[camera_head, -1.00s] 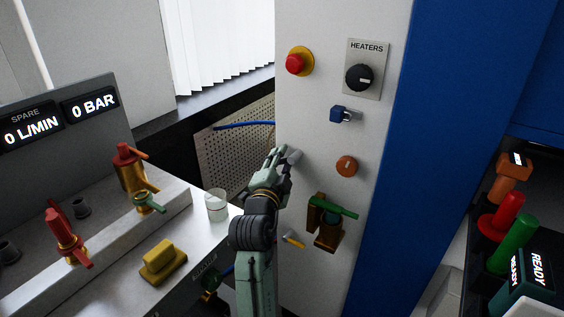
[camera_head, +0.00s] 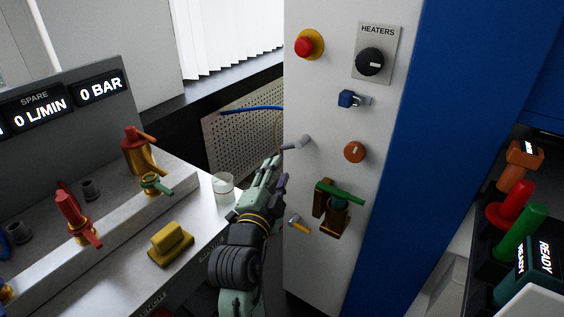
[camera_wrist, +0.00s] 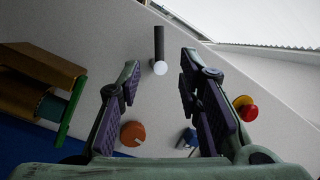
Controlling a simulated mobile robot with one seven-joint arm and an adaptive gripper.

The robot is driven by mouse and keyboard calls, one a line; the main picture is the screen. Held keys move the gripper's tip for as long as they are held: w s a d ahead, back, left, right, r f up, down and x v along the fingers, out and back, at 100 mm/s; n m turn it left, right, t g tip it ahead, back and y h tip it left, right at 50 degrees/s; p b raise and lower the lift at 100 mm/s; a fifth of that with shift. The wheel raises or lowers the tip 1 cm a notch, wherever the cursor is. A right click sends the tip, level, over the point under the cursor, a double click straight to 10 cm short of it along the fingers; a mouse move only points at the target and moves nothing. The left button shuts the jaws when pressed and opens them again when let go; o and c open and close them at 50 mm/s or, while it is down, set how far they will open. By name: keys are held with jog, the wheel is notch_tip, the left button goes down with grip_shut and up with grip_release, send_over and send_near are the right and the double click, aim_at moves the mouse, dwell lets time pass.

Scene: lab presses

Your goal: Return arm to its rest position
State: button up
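My gripper (camera_head: 272,172) is in front of the white cabinet panel (camera_head: 303,90) in the head view, at the panel's left edge. In the wrist view its two fingers (camera_wrist: 158,95) are apart, with nothing held between them. A small grey lever (camera_head: 297,142) sticks out of the panel just above and right of the fingertips. In the wrist view a dark rod with a pale round end (camera_wrist: 160,67) shows beyond the gap between the fingers, apart from them. My forearm runs down to the lower edge of the head view.
The panel carries a red button (camera_head: 304,46), a heaters knob (camera_head: 370,62), an orange knob (camera_head: 354,152) and a brass valve with a green handle (camera_head: 340,191). On the left, a bench (camera_head: 207,225) holds a white cup (camera_head: 223,188), a yellow block (camera_head: 171,243) and red-handled valves.

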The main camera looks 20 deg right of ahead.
jog(key=shift+s+a, duration=0.2)
jog(key=shift+s, duration=0.2)
